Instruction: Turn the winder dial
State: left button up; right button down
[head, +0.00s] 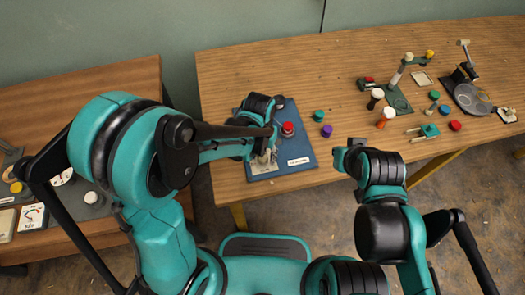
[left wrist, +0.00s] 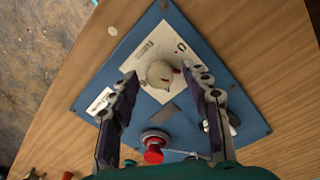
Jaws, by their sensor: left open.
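The winder dial is a round cream knob (left wrist: 160,73) on a white plate fixed to a blue board (left wrist: 92,80). In the left wrist view my open left gripper (left wrist: 159,75) has one dark finger on each side of the dial, with the right finger close to it. I cannot tell whether either finger touches. In the head view my left gripper (head: 262,157) is over the left part of the blue board (head: 293,165) and mostly hides the dial.
A red button (head: 288,128) stands on the same board, right of my left gripper; it also shows in the left wrist view (left wrist: 153,154). Green and purple knobs (head: 327,131) stand to its right. Several small parts and a lamp-like stand (head: 399,75) fill the right side. The table's middle back is clear.

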aim_at(261, 157)
pick_arm(q)
notch_tip(261, 157, up, 12)
jog(key=shift+a, duration=0.2)
jog(key=shift+f, duration=0.1)
